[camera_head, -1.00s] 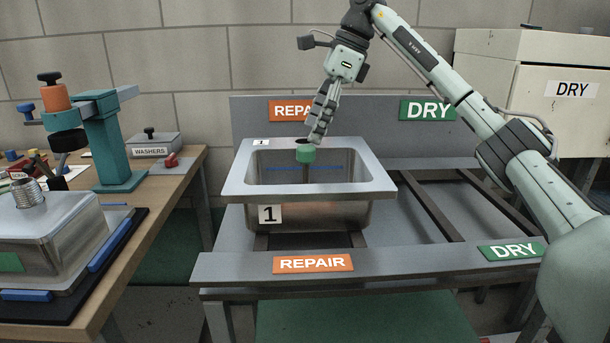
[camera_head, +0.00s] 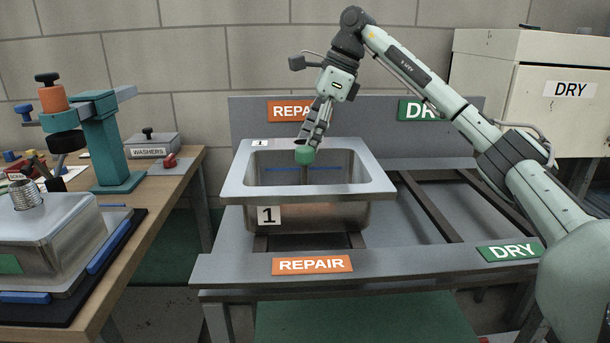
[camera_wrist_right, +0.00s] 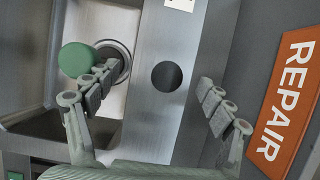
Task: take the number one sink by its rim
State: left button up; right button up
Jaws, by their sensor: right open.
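The number one sink (camera_head: 262,190) is a steel basin with a wide flat rim and a white "1" label on its front. It sits on the repair side of the rack (camera_head: 225,268). My right gripper (camera_head: 311,135) points down at the sink's back rim. In the right wrist view my open right gripper (camera_wrist_right: 155,90) has one finger on the basin side and one past the rim's back edge. The rim (camera_wrist_right: 150,125), with a round hole, lies between them. I cannot tell whether the fingers touch it. My left gripper is out of view.
A green-topped post (camera_head: 305,155) stands in the basin, close to the gripper. The back panel (camera_head: 260,128) with repair and dry signs rises behind the sink. The rack's dry side (camera_head: 475,210) is empty. A workbench (camera_head: 178,185) stands at left.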

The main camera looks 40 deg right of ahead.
jog(key=c, duration=1.7)
jog(key=shift+r, duration=0.1)
jog(key=shift+c, duration=0.4)
